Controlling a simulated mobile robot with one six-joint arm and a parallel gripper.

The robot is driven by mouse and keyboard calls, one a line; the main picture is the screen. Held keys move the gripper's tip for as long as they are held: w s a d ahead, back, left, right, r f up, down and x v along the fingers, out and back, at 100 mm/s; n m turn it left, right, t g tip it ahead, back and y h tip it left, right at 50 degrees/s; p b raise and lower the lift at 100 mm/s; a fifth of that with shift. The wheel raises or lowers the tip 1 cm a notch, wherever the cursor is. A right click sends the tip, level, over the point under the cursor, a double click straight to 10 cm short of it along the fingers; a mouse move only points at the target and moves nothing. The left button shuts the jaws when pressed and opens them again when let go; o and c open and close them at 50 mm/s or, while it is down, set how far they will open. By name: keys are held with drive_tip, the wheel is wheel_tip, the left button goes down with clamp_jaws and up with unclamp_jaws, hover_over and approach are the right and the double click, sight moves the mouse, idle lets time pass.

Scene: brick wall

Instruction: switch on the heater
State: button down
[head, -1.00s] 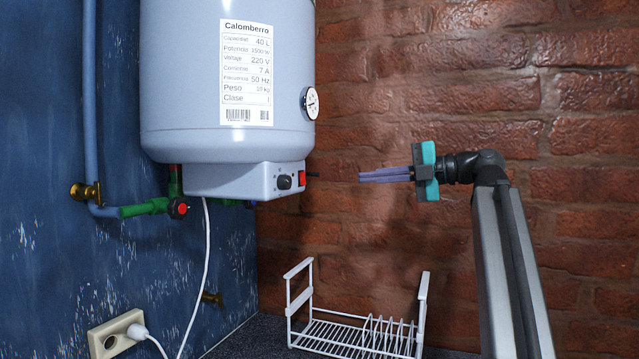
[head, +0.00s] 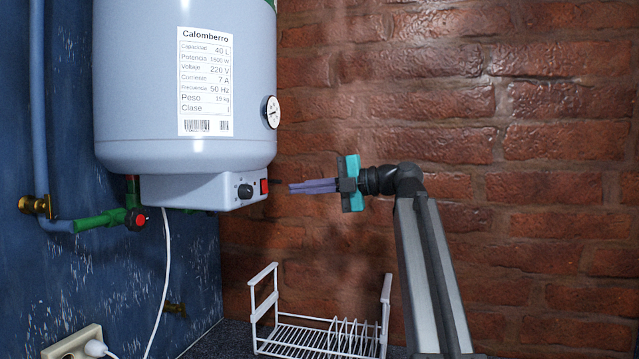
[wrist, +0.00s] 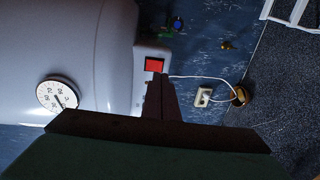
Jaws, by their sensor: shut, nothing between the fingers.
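The heater (head: 130,110) is a pale grey-blue tank with a label and a round dial, mounted on the blue wall at left. Its control box (head: 190,190) underneath carries a black knob (head: 245,191) and a red switch (head: 264,187). In the wrist view the red switch (wrist: 153,64) shows just beyond the fingertips, with the box's white face around it. My gripper (head: 291,188) is shut and empty, its purple fingers pointing left at the switch from the right, with a small gap in the head view. In the wrist view the fingers (wrist: 158,82) cover part of the box.
A white dish rack (head: 320,337) stands on the dark counter below. A red-handled valve (head: 137,219) on green pipe sits left of the box. A white cable (head: 166,280) hangs toward a wall socket (head: 75,343).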

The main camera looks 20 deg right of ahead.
sight(267, 192)
drive_tip(key=shift+p+x, duration=1)
drive_tip(key=shift+x, duration=2)
drive_tip(key=shift+f, duration=0.1)
